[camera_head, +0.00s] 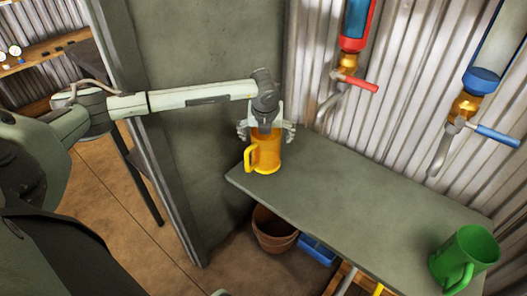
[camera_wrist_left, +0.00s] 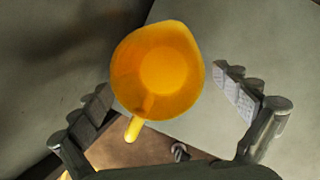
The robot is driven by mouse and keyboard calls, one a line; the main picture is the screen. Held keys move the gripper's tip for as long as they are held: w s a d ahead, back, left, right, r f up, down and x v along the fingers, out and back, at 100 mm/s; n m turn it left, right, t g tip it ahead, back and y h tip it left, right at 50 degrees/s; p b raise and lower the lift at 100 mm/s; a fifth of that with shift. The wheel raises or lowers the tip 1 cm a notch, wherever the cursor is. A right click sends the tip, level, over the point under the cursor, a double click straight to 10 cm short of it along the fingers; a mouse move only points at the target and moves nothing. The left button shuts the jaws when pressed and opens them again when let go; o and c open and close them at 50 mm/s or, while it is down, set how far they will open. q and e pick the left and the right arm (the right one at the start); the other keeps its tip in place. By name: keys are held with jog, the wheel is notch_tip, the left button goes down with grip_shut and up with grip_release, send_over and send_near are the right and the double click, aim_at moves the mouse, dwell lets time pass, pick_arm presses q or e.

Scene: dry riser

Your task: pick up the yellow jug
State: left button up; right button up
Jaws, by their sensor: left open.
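The yellow jug (camera_head: 267,153) stands upright at the left end of the grey shelf (camera_head: 340,205), its handle toward the left in the head view. My left gripper (camera_head: 266,130) is open above the jug's top, with a finger to each side. In the left wrist view I look down into the empty-looking jug (camera_wrist_left: 158,70). Its handle points down in that picture. The fingers of my left gripper (camera_wrist_left: 170,110) are spread wide on both sides, apart from the jug. My right gripper is not in view.
A green jug (camera_head: 465,258) stands at the shelf's right end. A red-handled tap (camera_head: 355,80) and a blue-handled tap (camera_head: 497,135) hang on the corrugated wall. A brown pot (camera_head: 274,230) and a blue crate (camera_head: 318,250) are below the shelf. The shelf's middle is clear.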

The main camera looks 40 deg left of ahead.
pick_arm(q)
jog(key=x, duration=0.3)
jog(key=shift+a+f, duration=0.1)
jog(key=shift+c, duration=0.3)
jog(key=c, duration=1.2)
jog(key=shift+c, duration=0.2)
